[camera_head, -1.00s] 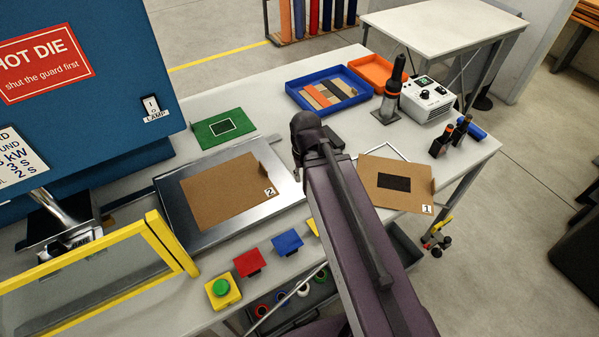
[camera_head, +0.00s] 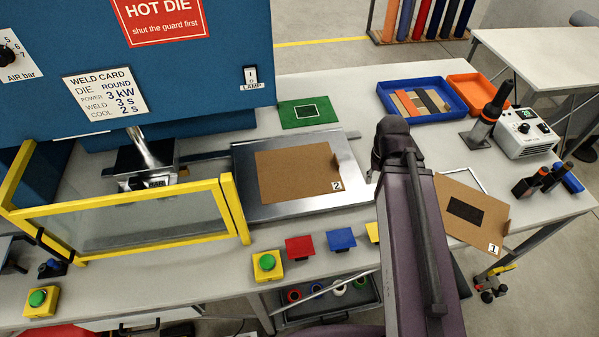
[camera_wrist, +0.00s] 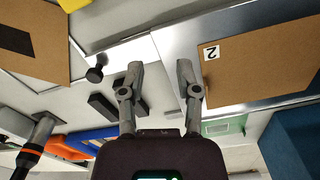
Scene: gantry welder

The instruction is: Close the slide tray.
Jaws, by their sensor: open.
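The slide tray (camera_head: 344,196) is a flat silver metal plate out to the right of the blue press, on rails. A brown board (camera_head: 297,172) marked 2 lies on it. In the wrist view the tray (camera_wrist: 187,40) and its board (camera_wrist: 262,62) are at the upper right. My gripper (camera_wrist: 158,77) is open and empty, with its right finger overlapping the tray's edge in that view; I cannot tell if it touches. A small black knob (camera_wrist: 95,74) stands left of the fingers; its link to the tray is unclear. My arm hides the gripper in the head view.
A yellow-framed clear guard (camera_head: 150,238) stands before the press (camera_head: 210,60). Board 1 (camera_head: 484,227) lies right of my arm. Green (camera_head: 267,263), red (camera_head: 299,248) and blue (camera_head: 341,239) items line the front edge. A blue bin (camera_head: 425,112) and soldering unit (camera_head: 525,133) stand behind.

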